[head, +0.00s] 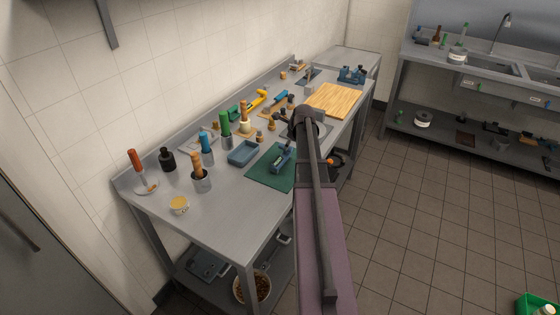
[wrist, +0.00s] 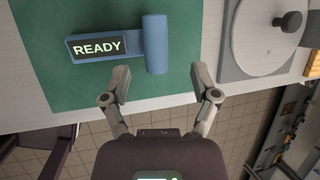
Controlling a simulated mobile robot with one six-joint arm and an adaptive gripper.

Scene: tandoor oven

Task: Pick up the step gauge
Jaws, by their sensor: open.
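A blue device with a lit display reading READY (wrist: 110,44) and a thick rounded bar at one end lies on a green mat (wrist: 60,90). It also shows in the head view (head: 281,162) on the mat (head: 262,172). It is the thing nearest my gripper; no marking names it the step gauge, so I cannot be sure it is that. My gripper (wrist: 160,80) is open and empty, its fingers apart over the mat's near edge, just short of the bar and not visibly touching it. In the head view my arm hides the gripper.
A grey plate with a pale disc and black knob (wrist: 288,22) is right of the mat. A blue tray (head: 243,153), handled tools in holders (head: 201,178) and a wooden board (head: 335,99) crowd the bench. The bench's front left is clearer.

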